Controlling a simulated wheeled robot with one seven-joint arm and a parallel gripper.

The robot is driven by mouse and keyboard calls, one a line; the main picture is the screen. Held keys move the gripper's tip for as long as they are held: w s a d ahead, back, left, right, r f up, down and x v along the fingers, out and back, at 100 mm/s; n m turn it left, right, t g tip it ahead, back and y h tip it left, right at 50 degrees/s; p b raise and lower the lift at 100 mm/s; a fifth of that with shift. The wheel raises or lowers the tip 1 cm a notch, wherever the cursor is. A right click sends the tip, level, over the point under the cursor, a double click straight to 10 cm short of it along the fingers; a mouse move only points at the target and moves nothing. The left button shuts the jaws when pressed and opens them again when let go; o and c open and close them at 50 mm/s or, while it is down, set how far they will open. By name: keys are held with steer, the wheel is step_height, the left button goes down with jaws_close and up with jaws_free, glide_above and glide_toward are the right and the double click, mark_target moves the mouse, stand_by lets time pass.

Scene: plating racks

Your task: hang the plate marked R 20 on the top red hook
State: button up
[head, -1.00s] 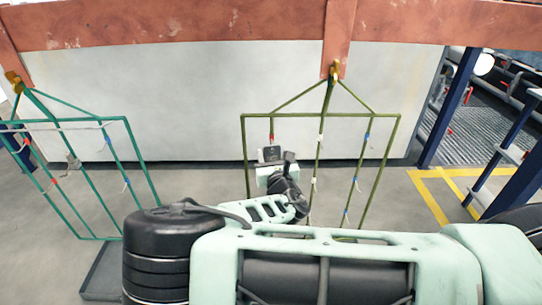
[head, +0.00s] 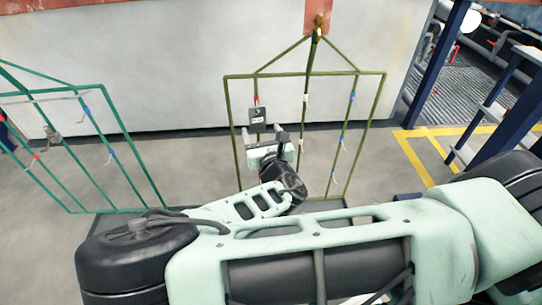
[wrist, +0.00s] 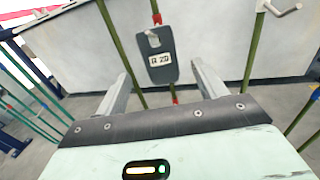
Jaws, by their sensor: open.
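The dark grey plate marked R 20 (wrist: 158,60) hangs upright on the olive rack's left inner rod, in the upper part of the rack. In the head view the plate (head: 258,117) sits just below the top red hook (head: 256,100). In the wrist view a light hook tip shows at the plate's upper hole, and red (wrist: 156,18) shows on the rod above. My gripper (head: 265,134) is open and empty just below and in front of the plate. In the wrist view its two fingers stand apart on either side of the plate, not touching it.
The olive rack (head: 372,130) also carries white and blue hooks on its other rods. A teal rack (head: 128,135) with small hooks stands at the left. A pale wall (head: 180,60) is behind. Blue posts and stairs (head: 500,130) are at the right.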

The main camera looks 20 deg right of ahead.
steer(key=s+a, duration=0.1)
steer(key=s, duration=0.9)
steer(key=s+d+f+m+g+h, duration=0.1)
steer(key=s+f+m+g+h, duration=0.1)
steer(key=s+f+m+g, duration=0.35)
steer(key=s+a+f+m+g+y, duration=0.3)
steer(key=s+a+m+g, duration=0.35)
steer(key=m+g, duration=0.35)
steer(key=s+a+r+m+g+y, duration=0.1)
steer(key=s+a+r+m+y, duration=0.2)
steer(key=r, duration=0.4)
steer(key=s+a+r+m+g, duration=0.2)
steer(key=r+m, duration=0.3)
steer(key=r, duration=0.2)
steer(key=s+d+r+m+p, duration=0.1)
steer(key=d+r+p, duration=0.1)
steer(key=r+p, duration=0.5)
steer(key=s+d+r+m+p, duration=0.1)
steer(key=r+p, duration=0.6)
steer(key=r, duration=1)
steer(key=shift+s+d+r+m+t+h+p, duration=0.15)
steer(key=shift+s+d+m+t+h+p, duration=0.4)
steer(key=shift+d, duration=0.7)
steer(key=shift+w, duration=0.15)
